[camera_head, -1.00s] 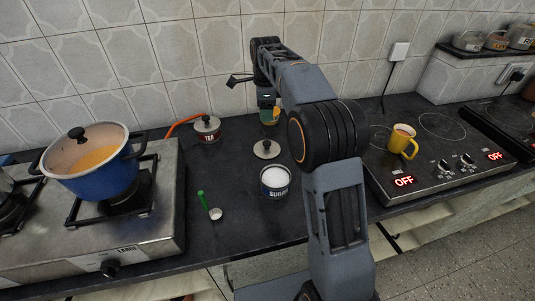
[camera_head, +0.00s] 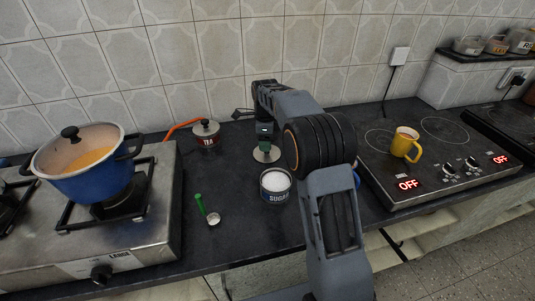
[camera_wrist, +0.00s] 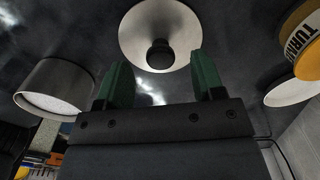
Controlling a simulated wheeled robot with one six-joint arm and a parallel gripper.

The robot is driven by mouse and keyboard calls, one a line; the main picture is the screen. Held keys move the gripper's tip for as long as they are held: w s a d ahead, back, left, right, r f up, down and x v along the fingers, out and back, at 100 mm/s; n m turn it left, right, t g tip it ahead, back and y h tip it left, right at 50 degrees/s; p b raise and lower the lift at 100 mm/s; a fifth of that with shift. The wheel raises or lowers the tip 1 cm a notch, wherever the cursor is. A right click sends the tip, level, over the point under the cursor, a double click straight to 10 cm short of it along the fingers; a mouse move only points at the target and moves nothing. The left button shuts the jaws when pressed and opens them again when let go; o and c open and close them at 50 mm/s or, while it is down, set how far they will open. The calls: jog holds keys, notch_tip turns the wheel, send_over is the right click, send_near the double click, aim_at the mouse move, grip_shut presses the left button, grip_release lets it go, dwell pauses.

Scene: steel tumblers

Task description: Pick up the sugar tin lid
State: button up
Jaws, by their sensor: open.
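The sugar tin lid (camera_head: 266,155) is a round metal disc with a dark knob, lying knob up on the dark counter behind the sugar tin (camera_head: 276,194). The tin is uncovered and shows white sugar. My gripper (camera_head: 264,137) is over the lid and partly hides it in the head view. In the wrist view the lid (camera_wrist: 158,22) is at top centre. The green fingers of my gripper (camera_wrist: 161,75) are apart and empty, with the knob just beyond the gap between their tips.
A red tea tin (camera_head: 206,134) stands to the left. A yellow turmeric tin (camera_wrist: 303,40) is close at right in the wrist view. A green-handled scoop (camera_head: 208,210) lies in front. A blue pot (camera_head: 88,178) is on the left stove; a yellow mug (camera_head: 405,144) is on the right hob.

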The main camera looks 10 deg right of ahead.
jog(key=shift+f, duration=1.6)
jog(key=shift+c, duration=0.3)
jog(key=c, duration=0.9)
